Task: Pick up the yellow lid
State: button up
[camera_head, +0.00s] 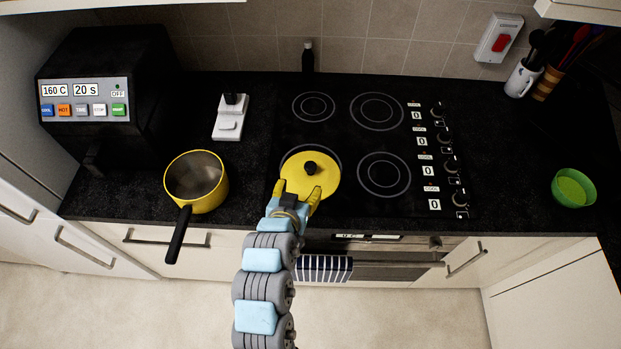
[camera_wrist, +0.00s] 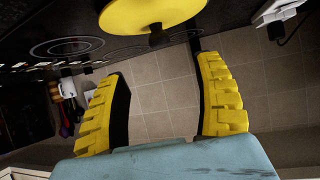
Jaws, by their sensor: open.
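The yellow lid (camera_head: 309,174) with a black knob lies on the front left burner of the black cooktop in the head view. In the wrist view the lid (camera_wrist: 150,12) shows at the top, cut off by the frame edge, with its knob (camera_wrist: 156,32) facing the space beyond my fingertips. My gripper (camera_head: 297,196) has yellow fingers and is at the lid's near edge in the head view. In the wrist view my gripper (camera_wrist: 160,75) is open, with nothing between the fingers. The fingers look apart from the knob.
A yellow saucepan (camera_head: 196,184) stands left of the cooktop, its black handle pointing forward. A dark bottle (camera_head: 308,57) stands behind the cooktop. A white device (camera_head: 230,118) is at the back left, a green bowl (camera_head: 573,188) at the right. The other burners are clear.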

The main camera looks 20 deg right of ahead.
aim_at(309, 172)
jog(key=p+x, duration=0.2)
jog(key=x, duration=0.4)
jog(key=shift+w+d, duration=0.25)
jog(key=shift+f+p+x, duration=0.25)
jog(key=shift+p+x, duration=1.05)
jog(key=shift+x, duration=1.7)
jog(key=shift+s, duration=0.1)
grip_shut()
